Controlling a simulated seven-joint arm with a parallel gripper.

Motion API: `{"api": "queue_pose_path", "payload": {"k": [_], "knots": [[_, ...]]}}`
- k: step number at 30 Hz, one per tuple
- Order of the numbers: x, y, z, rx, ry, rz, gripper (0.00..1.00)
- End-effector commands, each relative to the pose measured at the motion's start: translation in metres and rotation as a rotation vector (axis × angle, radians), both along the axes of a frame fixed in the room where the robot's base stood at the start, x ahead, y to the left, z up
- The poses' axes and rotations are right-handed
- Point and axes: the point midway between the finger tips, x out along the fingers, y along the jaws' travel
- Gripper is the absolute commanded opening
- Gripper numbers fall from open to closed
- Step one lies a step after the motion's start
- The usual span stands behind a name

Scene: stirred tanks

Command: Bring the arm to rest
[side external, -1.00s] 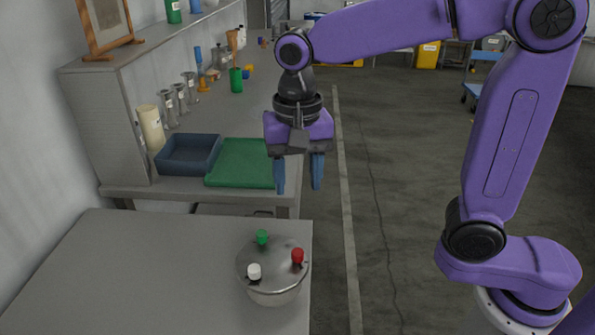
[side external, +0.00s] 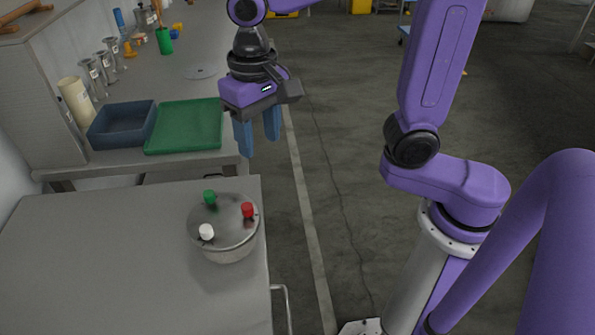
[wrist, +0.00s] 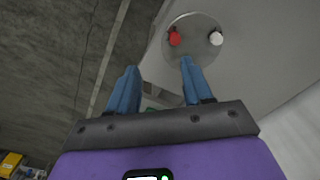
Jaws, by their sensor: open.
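My gripper (side external: 258,139) has blue fingers, which are spread apart with nothing between them. It hangs in the air above the gap by the bench and the near table, with its fingers pointing down. It also shows in the wrist view (wrist: 158,88). A round metal tank (side external: 226,236) with a lid stands on the near grey table, in front of and below my gripper. Its lid carries a green cap (side external: 209,197), a red cap (side external: 247,210) and a white cap (side external: 206,232). In the wrist view the red cap (wrist: 175,39) and white cap (wrist: 216,38) show beyond the fingers.
A blue tray (side external: 122,126) and a green tray (side external: 185,127) lie on the back bench. A cream cylinder (side external: 76,101), several metal cylinders and a green cup (side external: 164,41) stand behind them. The near table (side external: 110,265) is mostly bare. The floor to the right is open.

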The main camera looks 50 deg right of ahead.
Motion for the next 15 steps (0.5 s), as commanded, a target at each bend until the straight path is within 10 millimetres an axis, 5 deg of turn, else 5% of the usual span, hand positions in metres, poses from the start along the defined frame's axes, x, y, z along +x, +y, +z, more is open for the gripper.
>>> {"api": "queue_pose_path", "payload": {"k": [15], "knots": [[-0.059,-0.056,-0.027,0.003,-0.008,0.53,0.5]]}}
